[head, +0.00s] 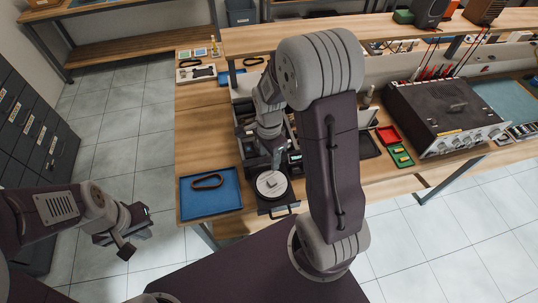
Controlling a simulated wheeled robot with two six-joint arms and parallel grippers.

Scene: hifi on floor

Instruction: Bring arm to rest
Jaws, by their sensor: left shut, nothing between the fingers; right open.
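My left gripper (126,248) is at the lower left, shut and empty, hanging over the tiled floor to the left of the workbench. My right arm rises from the lower middle, bends at the top and reaches down over the bench. My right gripper (277,160) is open above a small dark device with a pale round disc (271,184) near the bench's front edge. Its fingers are small and partly hidden by the arm; I cannot tell whether they touch anything.
A blue tray (226,199) holding a black loop lies left of the disc. A hi-fi unit (444,107), a red tray (388,134) and a green tray (402,162) are right of my arm. Drawer cabinets (30,125) stand at the left. Tiled floor between is clear.

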